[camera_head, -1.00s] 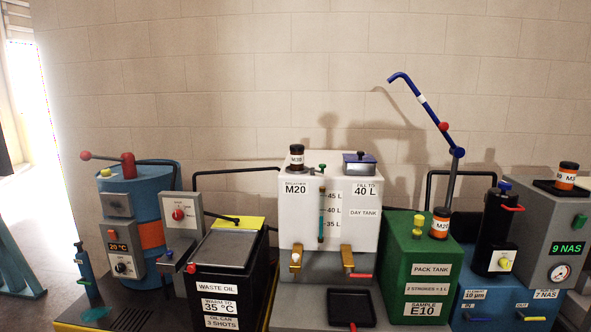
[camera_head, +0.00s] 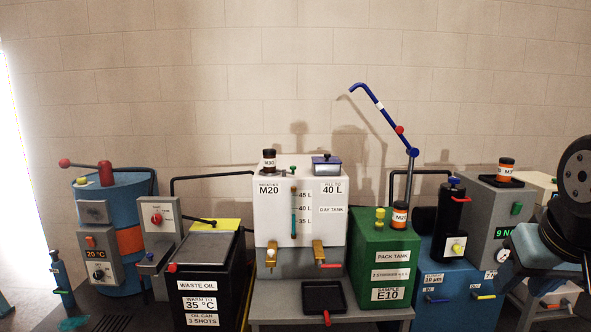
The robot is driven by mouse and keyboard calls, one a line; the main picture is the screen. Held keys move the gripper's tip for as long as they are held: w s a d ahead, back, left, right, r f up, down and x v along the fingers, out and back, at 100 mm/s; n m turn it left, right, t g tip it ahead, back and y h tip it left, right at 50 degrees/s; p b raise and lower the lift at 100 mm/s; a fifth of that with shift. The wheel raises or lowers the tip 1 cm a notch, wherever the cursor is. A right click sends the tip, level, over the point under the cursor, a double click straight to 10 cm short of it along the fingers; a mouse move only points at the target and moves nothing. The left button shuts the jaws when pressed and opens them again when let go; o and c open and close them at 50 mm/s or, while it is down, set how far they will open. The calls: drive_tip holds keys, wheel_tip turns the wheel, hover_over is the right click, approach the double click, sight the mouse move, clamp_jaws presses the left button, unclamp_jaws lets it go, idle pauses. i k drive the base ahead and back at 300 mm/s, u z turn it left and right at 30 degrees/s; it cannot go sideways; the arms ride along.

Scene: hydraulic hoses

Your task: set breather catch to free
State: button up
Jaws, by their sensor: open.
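The white day tank (camera_head: 263,225) stands in the middle, with a "BREATHER M20" label on its upper left front. Part of my arm shows at the right edge, far from the tank. My gripper's fingers are not in view.
The black waste oil bin (camera_head: 210,262) stands left of the tank and the green pack tank (camera_head: 384,245) right of it. A long blue lever (camera_head: 380,105) rises behind the pack tank. A black tray (camera_head: 323,296) sits in front of the day tank.

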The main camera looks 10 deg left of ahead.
sight(283, 172)
drive_tip(key=u, duration=0.1)
drive_tip(key=i, duration=1)
drive_tip(key=z, duration=0.1)
